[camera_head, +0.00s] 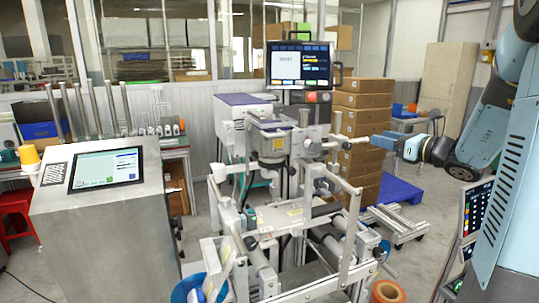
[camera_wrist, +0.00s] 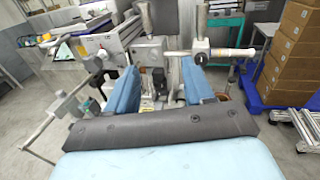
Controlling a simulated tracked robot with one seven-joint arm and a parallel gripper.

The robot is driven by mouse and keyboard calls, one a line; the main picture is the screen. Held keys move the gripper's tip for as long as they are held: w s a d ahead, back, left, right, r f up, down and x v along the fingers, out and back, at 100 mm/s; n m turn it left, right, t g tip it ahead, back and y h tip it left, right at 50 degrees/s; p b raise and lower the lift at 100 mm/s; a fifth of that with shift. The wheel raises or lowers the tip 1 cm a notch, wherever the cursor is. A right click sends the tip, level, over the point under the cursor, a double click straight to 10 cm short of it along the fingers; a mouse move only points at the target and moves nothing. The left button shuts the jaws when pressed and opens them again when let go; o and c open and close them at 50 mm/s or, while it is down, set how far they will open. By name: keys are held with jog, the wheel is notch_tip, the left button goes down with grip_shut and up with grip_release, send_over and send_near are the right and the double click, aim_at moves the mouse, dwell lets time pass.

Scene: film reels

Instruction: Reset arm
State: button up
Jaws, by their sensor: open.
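My gripper (camera_head: 408,147) is at the right in the head view, at the end of my blue and dark arm, raised in front of the stacked boxes. In the wrist view its two blue fingers (camera_wrist: 161,85) stand apart with nothing held between them. The machine (camera_head: 285,215) with metal rollers and frame bars fills the middle of the head view. In the wrist view the machine (camera_wrist: 150,52) lies beyond the fingers. A pale horizontal rod (camera_wrist: 222,52) on it shows past the right finger. I cannot tell the gap between the fingers and the machine.
A grey console (camera_head: 105,215) with a screen stands left. Brown boxes (camera_head: 362,120) are stacked on a blue pallet (camera_head: 400,190) behind the gripper. A low metal frame (camera_head: 398,225) stands on the floor. An orange roll (camera_head: 387,292) is at the bottom. Open floor shows at the right.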

jog(key=s+a+f+n+g+h, duration=0.1)
jog(key=s+a+f+n+g, duration=0.2)
jog(key=s+a+n+g, duration=0.9)
jog(key=s+d+n+t+h, duration=0.2)
jog(key=s+n+h, duration=0.7)
jog(key=s+n, duration=0.7)
jog(key=shift+s+d+f+t, duration=0.3)
jog(key=shift+s+f+t, duration=0.1)
jog(key=shift+t, duration=0.2)
dwell(0.4)
jog(key=shift+c, duration=0.9)
